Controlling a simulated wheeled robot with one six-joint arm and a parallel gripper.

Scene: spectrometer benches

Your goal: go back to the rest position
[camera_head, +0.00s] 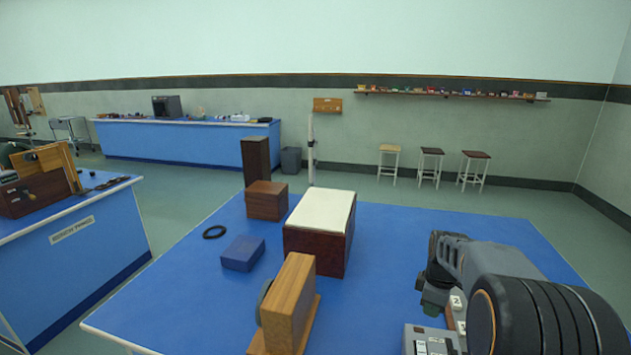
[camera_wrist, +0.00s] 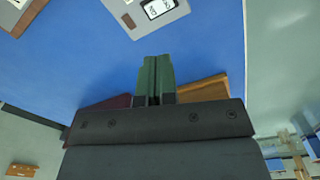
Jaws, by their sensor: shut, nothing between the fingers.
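My gripper (camera_wrist: 155,80) shows in the wrist view with its two green fingers together and nothing between them. In the head view my gripper (camera_head: 432,300) hangs at the right over the blue table (camera_head: 420,225). It is apart from the wooden block stand on the table. The dark arm link hides part of the table at the lower right.
The table holds a white-topped dark red box (camera_head: 318,255), a brown box (camera_head: 267,201), a blue block (camera_head: 243,254), a black ring (camera_head: 214,232) and an upright wooden block (camera_head: 288,305). A grey device (camera_head: 430,340) stands near my gripper. The table's right rear is clear.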

